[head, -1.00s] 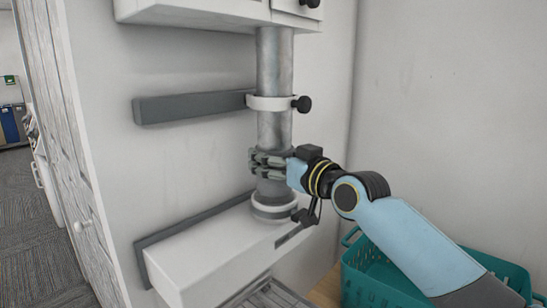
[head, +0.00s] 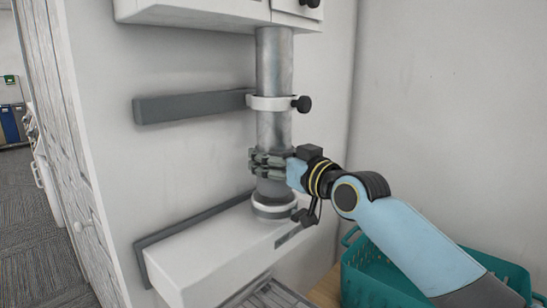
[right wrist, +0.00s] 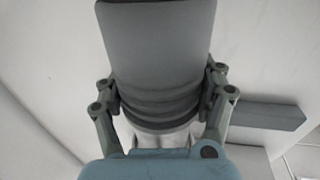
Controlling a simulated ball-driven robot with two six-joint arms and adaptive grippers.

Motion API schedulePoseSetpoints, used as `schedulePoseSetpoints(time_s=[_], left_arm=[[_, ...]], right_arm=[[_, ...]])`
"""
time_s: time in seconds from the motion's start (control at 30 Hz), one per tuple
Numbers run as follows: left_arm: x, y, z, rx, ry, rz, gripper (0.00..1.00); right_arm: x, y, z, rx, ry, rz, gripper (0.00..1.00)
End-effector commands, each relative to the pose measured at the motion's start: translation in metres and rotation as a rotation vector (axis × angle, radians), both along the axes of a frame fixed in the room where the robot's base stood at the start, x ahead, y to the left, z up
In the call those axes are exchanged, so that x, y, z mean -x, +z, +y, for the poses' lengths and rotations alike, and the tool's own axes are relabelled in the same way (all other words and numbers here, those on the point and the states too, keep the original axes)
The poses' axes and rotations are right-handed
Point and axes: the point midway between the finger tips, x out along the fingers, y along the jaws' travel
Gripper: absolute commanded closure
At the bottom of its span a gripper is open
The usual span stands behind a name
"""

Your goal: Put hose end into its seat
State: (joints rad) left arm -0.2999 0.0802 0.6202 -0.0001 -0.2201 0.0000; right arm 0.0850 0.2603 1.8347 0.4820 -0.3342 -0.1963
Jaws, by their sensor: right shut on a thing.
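The hose (head: 274,75) is a grey upright tube running down from a white cabinet. Its lower end meets a pale ring-shaped seat (head: 274,208) on a white box (head: 215,255). The hose end looks upright and in line with the seat; how deep it sits cannot be told. My right gripper (head: 268,164) is shut around the hose just above the seat. In the right wrist view the gripper's fingers (right wrist: 160,105) flank the hose (right wrist: 157,45), with dark ribs between them and a pale part below. My left gripper is not in view.
A white clamp ring (head: 268,103) with a black knob (head: 302,104) circles the hose higher up, by a grey wall rail (head: 190,107). The white cabinet (head: 200,10) is above. A teal basket (head: 375,270) stands at the lower right, under my right arm.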

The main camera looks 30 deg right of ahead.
Motion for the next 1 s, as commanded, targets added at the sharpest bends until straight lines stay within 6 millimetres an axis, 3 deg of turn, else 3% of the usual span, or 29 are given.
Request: schedulePoseSetpoints(time_s=[1.0], left_arm=[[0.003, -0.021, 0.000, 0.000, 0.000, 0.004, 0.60]], right_arm=[[0.000, -0.023, 0.000, 0.000, 0.000, -0.001, 0.67]])
